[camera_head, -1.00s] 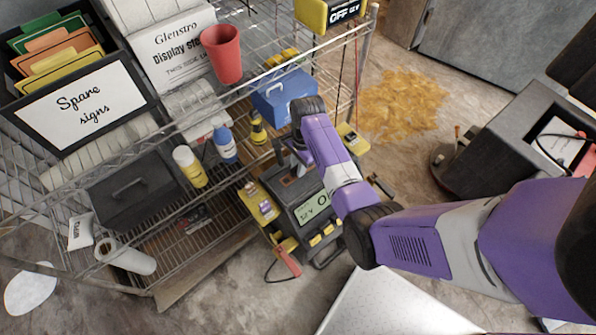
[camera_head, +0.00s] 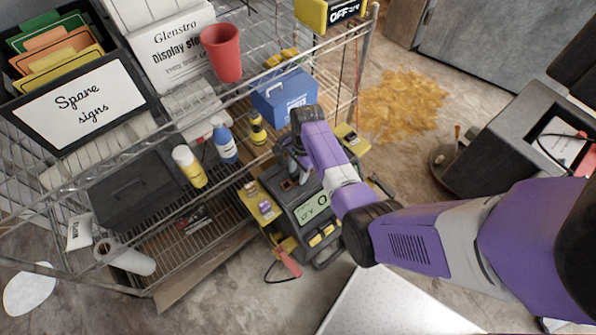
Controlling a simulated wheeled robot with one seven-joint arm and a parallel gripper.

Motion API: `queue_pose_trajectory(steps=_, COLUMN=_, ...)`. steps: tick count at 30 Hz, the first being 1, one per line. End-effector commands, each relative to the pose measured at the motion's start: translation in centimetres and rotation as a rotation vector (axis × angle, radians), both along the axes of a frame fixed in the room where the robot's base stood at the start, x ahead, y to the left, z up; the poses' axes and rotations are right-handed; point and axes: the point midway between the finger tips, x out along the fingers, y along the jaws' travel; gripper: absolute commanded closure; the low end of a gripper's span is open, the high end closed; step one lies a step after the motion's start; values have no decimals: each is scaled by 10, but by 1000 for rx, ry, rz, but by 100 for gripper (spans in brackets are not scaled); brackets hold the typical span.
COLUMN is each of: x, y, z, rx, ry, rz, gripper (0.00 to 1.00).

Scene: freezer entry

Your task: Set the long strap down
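My arm reaches down from the right, and my gripper (camera_head: 291,172) is just over the grey-and-yellow machine with a display (camera_head: 308,205), in front of the wire shelf. The fingers are small and partly hidden by my wrist, so I cannot tell whether they are open or hold anything. I cannot make out a long strap for certain. A thin reddish cord (camera_head: 357,62) hangs along the right end of the shelf, but I cannot tell whether it is the strap.
The wire shelf (camera_head: 152,242) holds a blue box (camera_head: 285,98), a red cup (camera_head: 222,52), bottles and a dark toolbox (camera_head: 135,188). Yellow-brown debris (camera_head: 402,103) lies on the floor behind. A dark cabinet (camera_head: 500,140) stands at right. A white panel (camera_head: 385,305) lies in front.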

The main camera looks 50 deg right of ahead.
Motion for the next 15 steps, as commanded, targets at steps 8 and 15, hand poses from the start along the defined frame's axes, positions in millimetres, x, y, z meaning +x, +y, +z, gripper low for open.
queue_pose_trajectory(steps=8, x=0, y=-3, z=21, rx=-2, ry=-4, rz=0, gripper=60)
queue_pose_trajectory(steps=15, x=-1, y=-8, z=70, rx=-3, ry=-4, rz=-1, gripper=60)
